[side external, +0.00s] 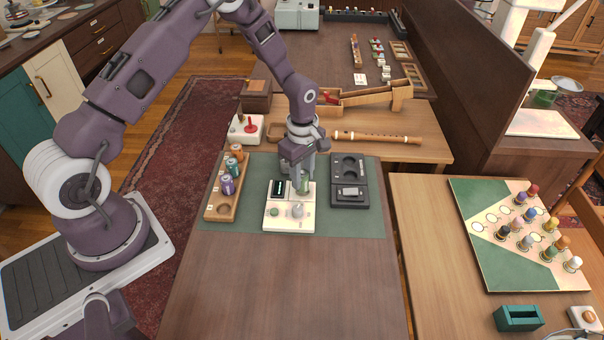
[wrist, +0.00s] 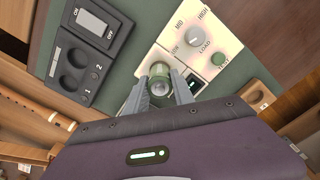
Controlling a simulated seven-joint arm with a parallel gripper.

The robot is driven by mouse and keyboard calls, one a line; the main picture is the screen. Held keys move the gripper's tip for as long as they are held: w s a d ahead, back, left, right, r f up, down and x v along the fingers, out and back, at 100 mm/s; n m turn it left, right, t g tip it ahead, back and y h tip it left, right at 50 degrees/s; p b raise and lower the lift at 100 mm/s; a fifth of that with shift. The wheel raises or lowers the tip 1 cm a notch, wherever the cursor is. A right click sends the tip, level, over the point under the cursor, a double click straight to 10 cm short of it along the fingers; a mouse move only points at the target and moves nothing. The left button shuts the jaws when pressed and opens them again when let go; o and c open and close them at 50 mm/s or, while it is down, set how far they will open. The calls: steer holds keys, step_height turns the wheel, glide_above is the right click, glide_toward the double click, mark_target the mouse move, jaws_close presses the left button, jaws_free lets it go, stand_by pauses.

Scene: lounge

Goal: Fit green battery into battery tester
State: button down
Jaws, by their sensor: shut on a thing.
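The green battery (side external: 303,183) is upright between the fingers of my gripper (side external: 300,172), which is shut on it. In the wrist view the battery's round top (wrist: 160,84) shows between the two fingertips (wrist: 160,98). The cream battery tester (side external: 289,219) lies on the green mat, with a load knob, a green test button and a small dark display. The battery is at the tester's far right corner in the side view. Its lower end and any socket under it are hidden, so I cannot tell whether it is seated.
A wooden rack (side external: 219,208) with several batteries stands left of the tester. A dark switch box (side external: 349,196) with round recesses stands close on the right. A wooden flute (side external: 377,138) lies behind. The table in front of the green mat (side external: 340,228) is clear.

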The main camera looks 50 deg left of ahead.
steer(key=shift+f, duration=0.85)
steer(key=c, duration=1)
jaws_free()
steer(key=shift+r, duration=0.1)
steer(key=shift+r, duration=3.7)
